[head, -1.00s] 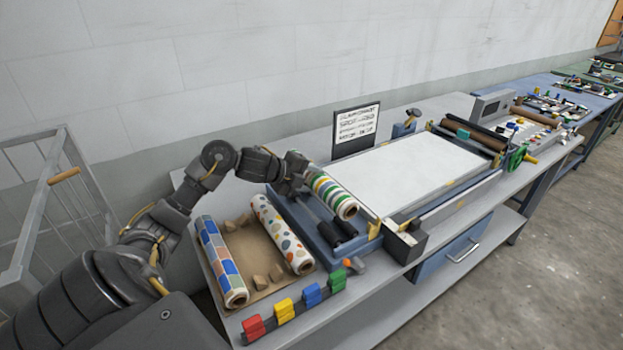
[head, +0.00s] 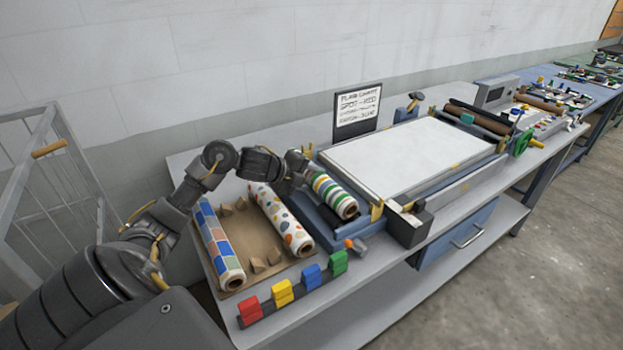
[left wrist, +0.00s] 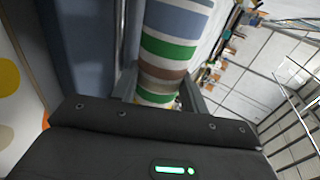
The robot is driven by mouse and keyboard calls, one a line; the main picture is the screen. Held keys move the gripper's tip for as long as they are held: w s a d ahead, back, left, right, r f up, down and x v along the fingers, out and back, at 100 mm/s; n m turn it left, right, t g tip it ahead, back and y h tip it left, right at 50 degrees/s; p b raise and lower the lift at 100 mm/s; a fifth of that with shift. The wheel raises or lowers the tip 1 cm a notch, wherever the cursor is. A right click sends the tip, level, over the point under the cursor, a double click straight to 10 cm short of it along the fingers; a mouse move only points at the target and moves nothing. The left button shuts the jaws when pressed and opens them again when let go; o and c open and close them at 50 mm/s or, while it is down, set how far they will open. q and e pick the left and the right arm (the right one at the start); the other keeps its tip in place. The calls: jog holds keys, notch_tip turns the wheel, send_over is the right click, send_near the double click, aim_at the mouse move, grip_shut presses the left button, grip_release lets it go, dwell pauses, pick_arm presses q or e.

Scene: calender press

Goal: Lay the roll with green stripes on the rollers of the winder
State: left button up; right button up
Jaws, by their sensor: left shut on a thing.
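The roll with green stripes (head: 328,190) also has white, blue and yellow-brown bands. My left gripper (head: 303,172) is shut on its far end. In the head view the roll lies low over the blue-framed winder (head: 368,231), covering most of its dark rollers. Whether it touches the rollers I cannot tell. My right gripper is not in view.
Coloured clips (head: 283,292) line the front edge. A white flat bed (head: 410,155) extends right of the winder, and a sign (head: 357,110) stands behind.

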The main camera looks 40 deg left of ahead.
pick_arm(q)
jog(key=shift+f+b, duration=0.35)
jog(key=o, duration=1.3)
jog(key=b+v, duration=0.1)
jog(key=v, duration=0.6)
jog(key=shift+s+r+b, duration=0.15)
jog(key=shift+s+b, duration=0.1)
jog(key=shift+b, duration=0.05)
